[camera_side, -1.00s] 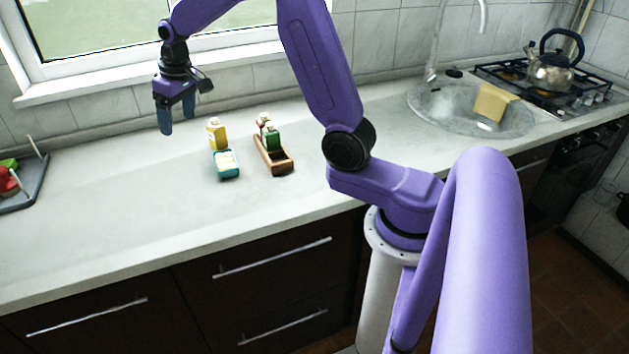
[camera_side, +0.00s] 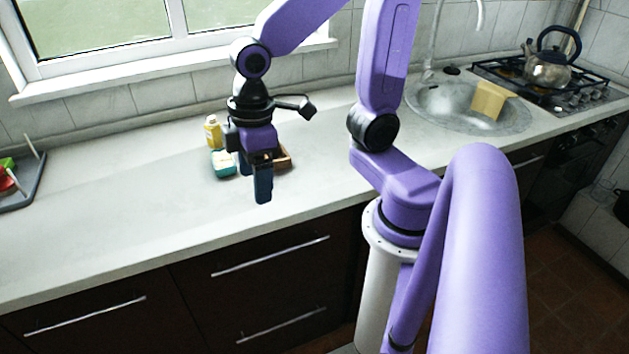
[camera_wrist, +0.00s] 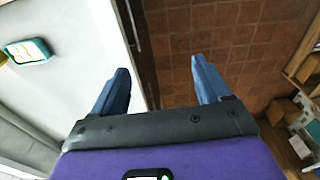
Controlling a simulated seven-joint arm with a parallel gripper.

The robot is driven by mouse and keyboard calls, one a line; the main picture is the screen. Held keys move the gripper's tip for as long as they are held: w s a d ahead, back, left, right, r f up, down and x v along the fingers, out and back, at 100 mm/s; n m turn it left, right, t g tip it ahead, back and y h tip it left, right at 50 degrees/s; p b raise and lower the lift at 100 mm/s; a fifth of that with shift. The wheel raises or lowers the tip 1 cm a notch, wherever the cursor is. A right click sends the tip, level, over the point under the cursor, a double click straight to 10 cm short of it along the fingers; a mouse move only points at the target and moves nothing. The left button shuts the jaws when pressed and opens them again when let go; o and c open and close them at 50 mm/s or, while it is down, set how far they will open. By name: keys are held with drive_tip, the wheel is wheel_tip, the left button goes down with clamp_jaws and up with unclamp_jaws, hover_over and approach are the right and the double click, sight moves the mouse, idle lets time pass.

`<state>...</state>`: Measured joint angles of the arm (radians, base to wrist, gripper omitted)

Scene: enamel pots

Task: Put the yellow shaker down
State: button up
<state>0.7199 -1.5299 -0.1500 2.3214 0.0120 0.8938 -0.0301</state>
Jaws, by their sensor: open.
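The yellow shaker (camera_side: 213,132) stands upright on the counter in the side view, behind a teal and white container. A sliver of yellow shows at the left edge of the wrist view (camera_wrist: 3,60). My gripper (camera_side: 260,190) is apart from the shaker, to its right and nearer the counter's front edge. In the wrist view my gripper's two blue fingers (camera_wrist: 160,82) are spread with nothing between them. The counter edge and the tiled floor show beyond them.
The teal container (camera_side: 223,164) stands in front of the shaker and shows in the wrist view (camera_wrist: 27,52). A wooden caddy (camera_side: 283,158) is mostly hidden behind my gripper. A grey tray (camera_side: 30,185) lies far left. The counter left of the shaker is clear.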

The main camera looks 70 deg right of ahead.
drive_tip(key=s+d+f+n, duration=0.1)
drive_tip(key=s+d+n, duration=0.2)
drive_tip(key=s, duration=0.6)
drive_tip(key=shift+s+f, duration=0.15)
drive_tip(key=shift+s, duration=0.25)
drive_tip(key=shift+w, duration=0.15)
